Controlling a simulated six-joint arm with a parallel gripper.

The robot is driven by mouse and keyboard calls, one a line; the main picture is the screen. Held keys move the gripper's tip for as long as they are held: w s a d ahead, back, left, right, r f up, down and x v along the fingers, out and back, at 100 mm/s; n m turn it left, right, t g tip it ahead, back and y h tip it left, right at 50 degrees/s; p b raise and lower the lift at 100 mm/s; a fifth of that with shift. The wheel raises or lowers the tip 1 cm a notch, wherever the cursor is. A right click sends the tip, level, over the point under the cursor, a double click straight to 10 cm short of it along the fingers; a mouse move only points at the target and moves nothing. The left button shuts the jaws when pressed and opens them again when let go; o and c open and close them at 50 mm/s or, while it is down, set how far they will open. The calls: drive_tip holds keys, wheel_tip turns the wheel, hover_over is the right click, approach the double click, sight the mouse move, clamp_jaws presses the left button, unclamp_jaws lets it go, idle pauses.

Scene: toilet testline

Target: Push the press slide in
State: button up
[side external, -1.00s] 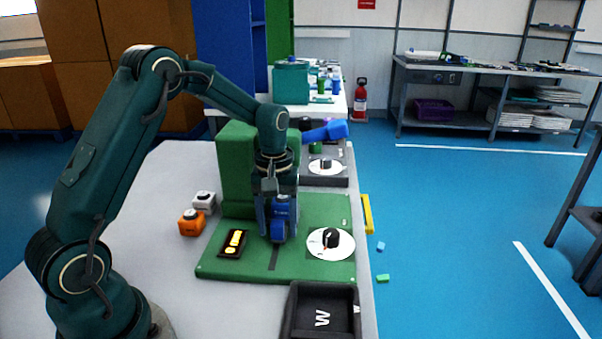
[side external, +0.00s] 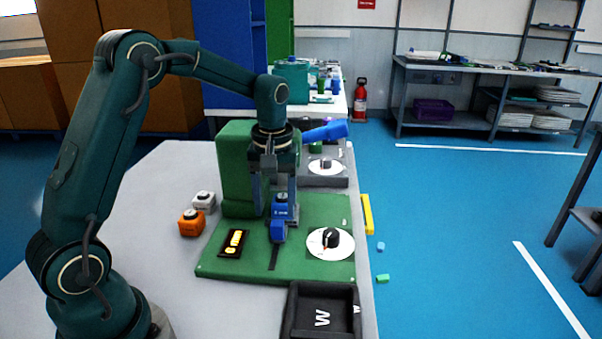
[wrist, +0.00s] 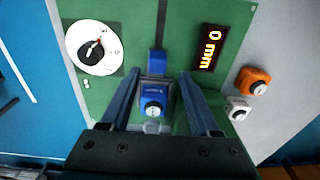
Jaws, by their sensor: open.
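The blue press slide (side external: 280,214) stands on the green base plate (side external: 315,272), at the back end of a dark slot. It also shows in the wrist view (wrist: 152,92). My gripper (side external: 277,212) is open, pointing down just behind and above the slide. In the wrist view its two fingers (wrist: 157,78) lie to either side of the blue slide, with a gap at each side. I cannot tell whether either finger touches it. A small display reads 0 mm in the wrist view (wrist: 214,47).
A white dial (side external: 318,247) with a dark knob sits right of the slide. A green upright block (side external: 236,160) stands behind left. Orange (side external: 190,224) and white (side external: 204,199) button boxes stand left of the plate. A black tray (side external: 300,325) is at the front.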

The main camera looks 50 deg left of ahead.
sight(277, 222)
drive_tip(key=shift+s+d+t+y, duration=0.25)
drive_tip(key=shift+s+t+y, duration=0.1)
drive_tip(key=shift+t+y, duration=0.4)
drive_tip(key=shift+s+d+f+t+y, duration=0.15)
drive_tip(key=shift+d+t+y, duration=0.3)
drive_tip(key=shift+t, duration=0.3)
drive_tip(key=shift+x, duration=2.45)
clamp_jaws()
drive_tip(key=shift+a, duration=0.1)
